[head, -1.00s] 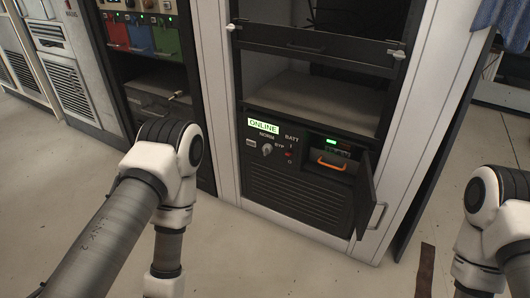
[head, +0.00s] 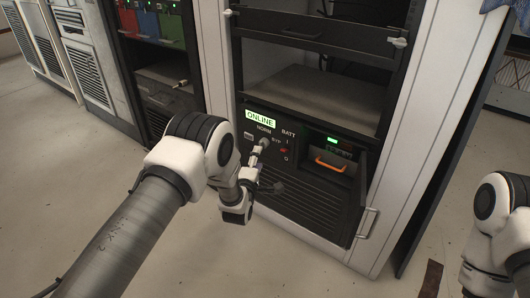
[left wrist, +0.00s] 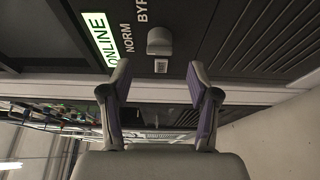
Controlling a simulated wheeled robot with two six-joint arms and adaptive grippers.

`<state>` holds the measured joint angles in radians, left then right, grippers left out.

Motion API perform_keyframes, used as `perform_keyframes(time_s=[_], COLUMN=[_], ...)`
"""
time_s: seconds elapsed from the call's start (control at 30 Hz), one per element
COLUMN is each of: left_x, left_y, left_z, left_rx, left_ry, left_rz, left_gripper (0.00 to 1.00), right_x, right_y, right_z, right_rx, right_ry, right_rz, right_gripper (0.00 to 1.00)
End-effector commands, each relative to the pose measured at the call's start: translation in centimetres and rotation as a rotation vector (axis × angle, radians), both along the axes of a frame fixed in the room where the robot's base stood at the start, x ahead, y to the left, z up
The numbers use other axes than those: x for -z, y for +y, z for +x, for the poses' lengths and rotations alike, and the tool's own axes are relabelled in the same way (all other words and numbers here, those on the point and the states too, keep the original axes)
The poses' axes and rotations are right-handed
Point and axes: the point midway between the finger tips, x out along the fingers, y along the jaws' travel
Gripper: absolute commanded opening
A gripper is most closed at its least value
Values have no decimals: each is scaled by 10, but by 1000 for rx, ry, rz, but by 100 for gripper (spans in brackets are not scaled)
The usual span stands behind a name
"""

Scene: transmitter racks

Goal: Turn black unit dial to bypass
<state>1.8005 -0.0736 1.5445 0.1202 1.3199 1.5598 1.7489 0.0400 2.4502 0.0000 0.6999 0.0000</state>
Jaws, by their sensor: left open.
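The black unit (head: 300,190) sits low in the rack, with a lit green ONLINE label (head: 260,117) and printed NORM and BYP marks. Its grey dial (head: 264,142) is on the front panel under NORM; it also shows in the left wrist view (left wrist: 159,41). My left gripper (head: 265,170) is in front of the panel, just below the dial in the head view. In the left wrist view its two fingers (left wrist: 158,82) are spread and empty, with the dial ahead between and beyond their tips. My right gripper is out of view; only part of that arm shows.
Right of the dial is a small red switch (head: 284,150). A recess with an orange handle (head: 329,164) and a small green light has its black door (head: 366,190) swung open. An empty shelf (head: 310,98) is above.

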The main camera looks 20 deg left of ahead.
Motion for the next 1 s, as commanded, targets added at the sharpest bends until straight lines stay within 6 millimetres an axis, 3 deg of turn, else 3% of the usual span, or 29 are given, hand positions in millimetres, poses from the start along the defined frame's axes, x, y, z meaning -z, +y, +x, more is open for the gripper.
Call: perform_keyframes(time_s=[0.3, 0.63, 0.67, 0.8, 1.0], left_x=[3, -1, -1, 0, 0], left_y=[3, 4, 4, 4, 4], left_z=[57, 68, 68, 67, 67], left_rx=[-1, 0, 0, 0, 0], left_ry=[0, 4, 4, 4, 4], left_rz=[1, 3, 3, 3, 4], left_gripper=[61, 61, 54, 4, 1], right_x=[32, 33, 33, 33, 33], right_y=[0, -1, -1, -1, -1], right_z=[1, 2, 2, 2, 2], right_rx=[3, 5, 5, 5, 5], right_ry=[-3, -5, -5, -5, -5], right_rz=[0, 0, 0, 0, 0], right_gripper=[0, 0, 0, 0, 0])
